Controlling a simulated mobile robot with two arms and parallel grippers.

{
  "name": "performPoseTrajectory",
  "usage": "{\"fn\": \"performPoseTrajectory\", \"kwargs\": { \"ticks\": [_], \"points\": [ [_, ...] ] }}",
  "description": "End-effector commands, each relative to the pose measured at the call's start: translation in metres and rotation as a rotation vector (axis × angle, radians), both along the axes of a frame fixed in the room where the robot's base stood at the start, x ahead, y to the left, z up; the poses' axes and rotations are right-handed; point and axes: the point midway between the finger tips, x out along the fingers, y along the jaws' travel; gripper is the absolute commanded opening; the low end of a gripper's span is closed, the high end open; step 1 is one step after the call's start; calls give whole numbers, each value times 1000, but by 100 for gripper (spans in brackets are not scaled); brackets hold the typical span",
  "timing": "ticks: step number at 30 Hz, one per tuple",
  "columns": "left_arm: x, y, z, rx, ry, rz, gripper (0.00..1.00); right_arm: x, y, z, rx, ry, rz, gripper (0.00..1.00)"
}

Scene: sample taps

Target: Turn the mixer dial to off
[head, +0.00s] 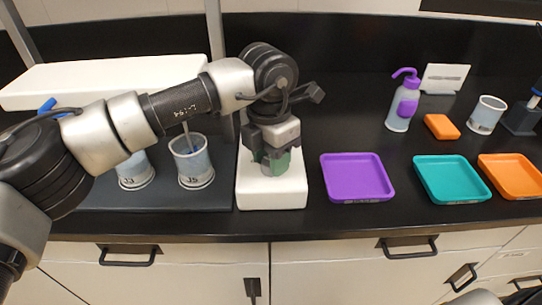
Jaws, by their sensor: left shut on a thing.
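The mixer is a white block (272,201) on the black counter, left of the purple tray. A round green part, seemingly its dial (281,165), sits on it. My left gripper (273,162) points down over the block, its dark fingers shut on this green part. The fingers and wrist cover much of it, so its pointer and any off mark are hidden.
Two labelled beakers, J3 (135,172) and J5 (193,163), stand left of the mixer on a dark base (215,192). Purple (357,179), teal (451,180) and orange (513,176) trays lie right. A wash bottle (399,112) stands behind.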

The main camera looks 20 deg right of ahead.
Motion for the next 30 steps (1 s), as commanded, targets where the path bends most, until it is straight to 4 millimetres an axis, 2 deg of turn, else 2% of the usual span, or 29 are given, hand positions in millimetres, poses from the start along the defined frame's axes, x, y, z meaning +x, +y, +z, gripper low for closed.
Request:
{"fn": "performPoseTrajectory", "kwargs": {
  "ticks": [2,3,8,15,19,23,30],
  "points": [
    [0,0,1,-1,0,3,15,0,0,0,0,0,0,65],
    [0,0,0,-1,0,3,42,0,0,0,0,0,0,65],
    [0,0,0,-1,0,2,64,0,0,0,0,0,0,65],
    [0,0,0,0,0,1,64,0,0,0,0,0,0,65],
    [1,0,9,0,-1,1,64,0,0,0,0,0,1,65],
    [2,1,30,-1,-4,2,64,0,0,-1,0,0,1,65],
    [5,2,79,-2,-3,2,64,0,-1,-2,-1,1,1,65]
  ]
}}
